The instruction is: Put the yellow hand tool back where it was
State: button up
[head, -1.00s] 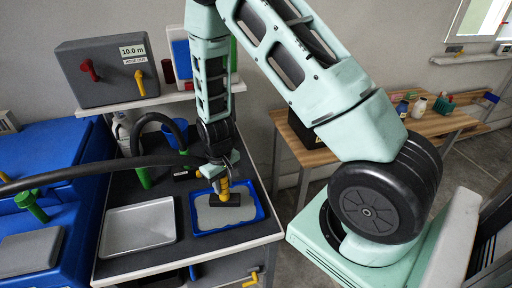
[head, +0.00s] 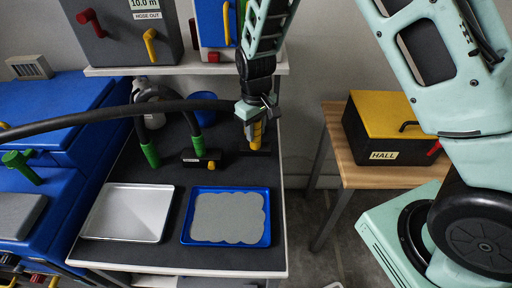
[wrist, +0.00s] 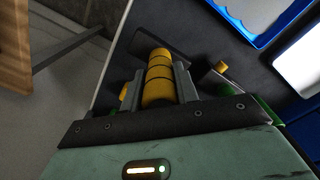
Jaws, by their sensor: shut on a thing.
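The yellow hand tool (head: 256,132) has a ribbed yellow handle and a dark flat head. My gripper (head: 250,112) is shut on its handle, at the back right of the dark worktop (head: 230,262). In the wrist view the handle (wrist: 160,80) stands between the two fingers, with the dark head (wrist: 165,46) beyond it. I cannot tell whether the head touches the worktop. The blue tray (head: 185,225) of grey material lies in front of the tool, clear of it.
A pale metal tray (head: 130,212) lies left of the blue tray. A black fitting with a yellow knob (head: 200,160), a green-ended hose (head: 150,153) and a blue cup (head: 203,115) are left of the tool. A yellow-lidded black box (head: 385,130) stands on a wooden table at right.

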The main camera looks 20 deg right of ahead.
aim_at(255, 143)
jog(key=shift+f+p, duration=0.35)
jog(key=shift+f, duration=2.45)
jog(key=shift+f, duration=0.15)
jog(key=o, duration=1)
notch_tip(255, 143, up, 12)
jog(key=shift+f+b, duration=0.1)
jog(key=shift+b, duration=0.5)
jog(key=s+a+r+n+y, duration=0.1)
jog(key=s+a+r, duration=0.3)
jog(key=s, duration=0.3)
jog(key=s+a+r, duration=0.3)
jog(key=s+r, duration=0.1)
jog(key=s, duration=0.7)
jog(key=s+r+n, duration=0.1)
jog(key=s, duration=0.4)
jog(key=s+r+n, duration=0.1)
jog(key=s, duration=0.4)
jog(key=shift+d+r, duration=0.25)
jog(key=shift+d, duration=0.1)
